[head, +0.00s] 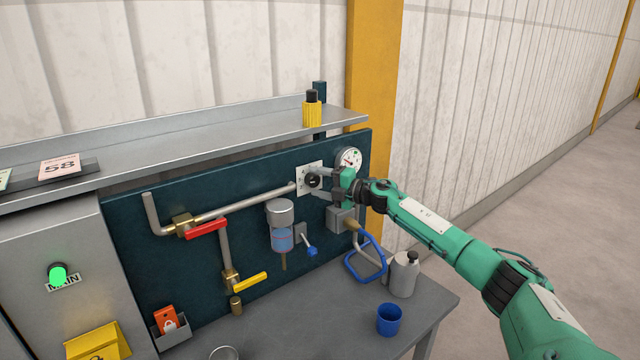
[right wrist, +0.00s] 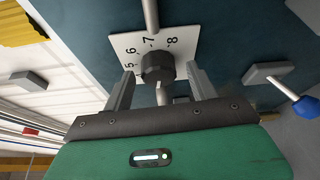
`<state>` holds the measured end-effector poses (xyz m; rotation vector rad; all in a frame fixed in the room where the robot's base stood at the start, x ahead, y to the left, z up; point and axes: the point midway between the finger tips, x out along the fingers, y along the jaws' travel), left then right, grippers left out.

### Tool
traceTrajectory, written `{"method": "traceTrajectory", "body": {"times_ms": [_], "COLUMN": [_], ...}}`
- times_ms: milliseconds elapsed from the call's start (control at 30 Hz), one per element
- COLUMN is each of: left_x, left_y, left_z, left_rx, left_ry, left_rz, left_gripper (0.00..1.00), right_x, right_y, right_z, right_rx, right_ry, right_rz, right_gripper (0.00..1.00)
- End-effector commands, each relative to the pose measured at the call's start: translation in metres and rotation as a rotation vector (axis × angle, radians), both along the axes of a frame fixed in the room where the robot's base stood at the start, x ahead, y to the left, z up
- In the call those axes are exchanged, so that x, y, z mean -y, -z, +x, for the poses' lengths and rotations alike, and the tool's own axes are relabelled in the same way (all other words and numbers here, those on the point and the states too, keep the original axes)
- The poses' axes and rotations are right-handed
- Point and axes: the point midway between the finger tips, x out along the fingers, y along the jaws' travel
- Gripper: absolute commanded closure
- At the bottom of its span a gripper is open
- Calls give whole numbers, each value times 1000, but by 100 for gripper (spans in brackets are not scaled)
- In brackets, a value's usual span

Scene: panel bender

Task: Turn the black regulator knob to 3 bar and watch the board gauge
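The black regulator knob (head: 312,181) sits on a white dial plate (head: 305,170) on the dark board. In the right wrist view the knob (right wrist: 157,67) faces me, and the plate (right wrist: 185,43) shows the numbers 5 to 8. My right gripper (head: 322,184) is at the knob, with one finger on each side. In the right wrist view both fingers (right wrist: 160,75) stand apart, with visible gaps to the knob. The board gauge (head: 348,159) is a white round dial just right of the knob; its reading is too small to tell. My left gripper is not in view.
A pipe with a red lever (head: 206,229) and a yellow lever (head: 250,281) runs left of the knob. A filter bowl (head: 281,225) hangs below it. A blue cup (head: 389,319) and a grey can (head: 403,274) stand on the bench. A yellow bottle (head: 312,112) stands on the shelf.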

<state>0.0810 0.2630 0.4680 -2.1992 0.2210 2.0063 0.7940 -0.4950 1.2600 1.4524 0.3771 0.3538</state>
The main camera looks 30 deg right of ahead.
Motion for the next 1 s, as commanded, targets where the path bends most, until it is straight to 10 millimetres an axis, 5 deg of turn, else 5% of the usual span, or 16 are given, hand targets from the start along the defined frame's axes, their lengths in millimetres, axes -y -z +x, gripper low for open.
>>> {"method": "traceTrajectory", "body": {"times_ms": [267,1000], "left_x": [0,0], "left_y": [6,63], "left_z": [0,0], "left_rx": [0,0], "left_ry": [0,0], "left_rz": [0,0], "left_gripper": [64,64], "right_x": [5,57], "right_y": [2,1], "right_z": [-9,-111], "right_rx": [0,-3], "right_ry": [1,1], "right_rz": [-1,-1], "right_gripper": [41,41]}}
